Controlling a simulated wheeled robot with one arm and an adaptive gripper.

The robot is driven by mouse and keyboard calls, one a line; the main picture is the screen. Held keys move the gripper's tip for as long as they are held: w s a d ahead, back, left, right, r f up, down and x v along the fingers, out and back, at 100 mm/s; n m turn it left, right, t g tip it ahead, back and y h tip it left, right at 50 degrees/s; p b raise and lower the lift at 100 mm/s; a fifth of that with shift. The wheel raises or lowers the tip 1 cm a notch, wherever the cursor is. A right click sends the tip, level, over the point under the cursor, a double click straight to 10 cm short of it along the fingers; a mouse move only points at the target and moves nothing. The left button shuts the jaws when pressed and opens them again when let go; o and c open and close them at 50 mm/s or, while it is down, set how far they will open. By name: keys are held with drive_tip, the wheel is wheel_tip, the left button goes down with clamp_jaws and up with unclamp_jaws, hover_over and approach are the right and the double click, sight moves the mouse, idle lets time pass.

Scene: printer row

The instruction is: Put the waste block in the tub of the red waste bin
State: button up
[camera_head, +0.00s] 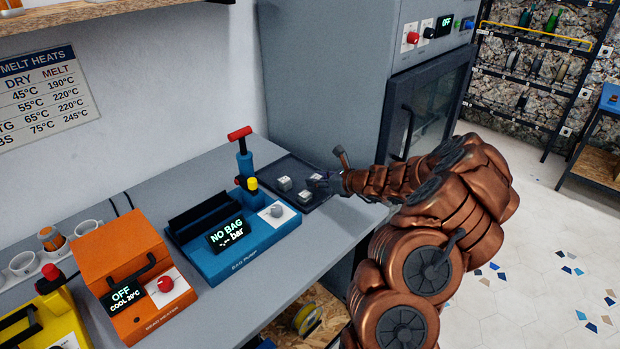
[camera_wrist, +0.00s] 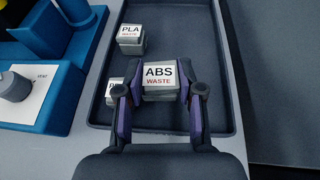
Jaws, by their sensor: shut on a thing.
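My gripper (camera_wrist: 160,88) is shut on a grey block labelled ABS WASTE (camera_wrist: 159,76), with one finger on each side of it. The block is over the dark tray (camera_wrist: 190,30); I cannot tell whether it still touches the tray floor. A block labelled PLA WASTE (camera_wrist: 130,34) stands farther up the tray. Another labelled block (camera_wrist: 113,88) is partly hidden behind the left finger. In the head view my gripper (camera_head: 325,183) is low over the tray (camera_head: 292,164), beside two pale blocks. No red waste bin is visible in either view.
A tall grey cabinet (camera_head: 325,80) with a dark door stands behind. Open floor (camera_head: 540,240) lies to the right.

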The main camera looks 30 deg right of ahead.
drive_tip(key=shift+w+f, duration=0.15)
drive_tip(key=shift+w, duration=0.95)
drive_tip(key=shift+w+p, duration=0.45)
drive_tip(key=shift+w, duration=0.35)
drive_tip(key=shift+w+f+p, duration=0.2)
drive_tip(key=shift+f+p, duration=0.2)
drive_tip(key=shift+f, duration=0.3)
drive_tip(key=shift+w+f+p, duration=0.2)
drive_tip(key=shift+f+p, duration=0.15)
drive_tip(key=shift+f, duration=0.6)
drive_tip(key=shift+f, duration=0.15)
drive_tip(key=o, duration=0.9)
drive_tip(key=shift+c, duration=0.2)
drive_tip(key=shift+b+v, duration=1.35)
drive_tip(key=shift+v, duration=2.6)
